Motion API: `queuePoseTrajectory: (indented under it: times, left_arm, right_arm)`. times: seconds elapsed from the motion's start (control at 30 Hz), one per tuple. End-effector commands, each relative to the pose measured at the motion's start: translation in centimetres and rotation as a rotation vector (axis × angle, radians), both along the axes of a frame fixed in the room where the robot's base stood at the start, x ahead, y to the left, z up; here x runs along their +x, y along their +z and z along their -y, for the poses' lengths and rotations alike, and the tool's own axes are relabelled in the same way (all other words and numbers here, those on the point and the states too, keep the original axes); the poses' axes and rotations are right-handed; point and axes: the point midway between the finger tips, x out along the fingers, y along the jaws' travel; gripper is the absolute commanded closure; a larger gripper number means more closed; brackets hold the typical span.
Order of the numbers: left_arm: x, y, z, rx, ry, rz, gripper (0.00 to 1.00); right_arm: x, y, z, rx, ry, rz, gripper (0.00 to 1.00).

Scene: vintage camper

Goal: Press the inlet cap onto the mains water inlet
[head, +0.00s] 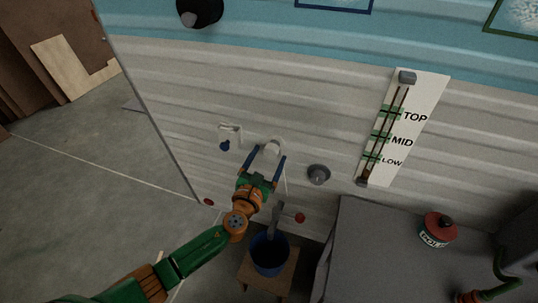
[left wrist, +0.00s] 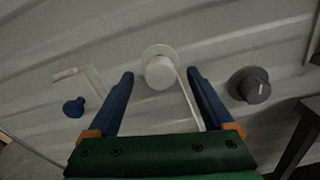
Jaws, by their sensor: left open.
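A white round cap (left wrist: 160,72) sits at the front of a white round flange (left wrist: 158,51) on the ribbed camper wall, which I take as the mains water inlet. A thin white strap (left wrist: 185,92) runs down from it. Whether the cap is fully seated cannot be told. The white round piece also shows in the head view (head: 273,147). My left gripper (head: 266,154) is open, its blue fingers either side of the cap with gaps; it also shows in the left wrist view (left wrist: 160,80). My right gripper's fingers do not show.
A white bracket with a blue knob (left wrist: 73,107) is left of the cap, a grey dial (left wrist: 249,86) right. A level gauge (head: 404,128) is farther right. Below are a blue bucket (head: 269,254) on a stool and a grey counter (head: 372,240) with a red-topped can (head: 437,229).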

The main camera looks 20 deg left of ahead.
Motion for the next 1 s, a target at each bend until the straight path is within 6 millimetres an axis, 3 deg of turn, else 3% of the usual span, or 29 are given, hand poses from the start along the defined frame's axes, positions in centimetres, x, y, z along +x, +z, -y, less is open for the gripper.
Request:
queuePoseTrajectory:
  times: [0.2, 0.33, 0.87, 0.93, 1.0]
  left_arm:
    - [-4.0, 0.1, -0.1, 0.0, -0.002, -0.002, 0.15]
    - [-5.5, 0.1, -0.2, 0.001, -0.001, -0.001, 0.15]
    - [-5.9, -0.1, -0.2, -0.007, 0.001, -0.005, 0.15]
    - [-6.1, -1.6, -0.8, -0.081, 0.023, -0.063, 0.15]
    - [-6.9, -5.4, -2.3, -0.281, 0.093, -0.202, 0.15]
  right_arm:
    - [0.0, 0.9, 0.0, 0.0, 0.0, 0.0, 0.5]
    - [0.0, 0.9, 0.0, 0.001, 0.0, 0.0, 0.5]
    - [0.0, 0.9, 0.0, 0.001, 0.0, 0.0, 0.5]
    - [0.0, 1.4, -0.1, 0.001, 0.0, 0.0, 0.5]
    - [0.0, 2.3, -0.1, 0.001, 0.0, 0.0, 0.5]
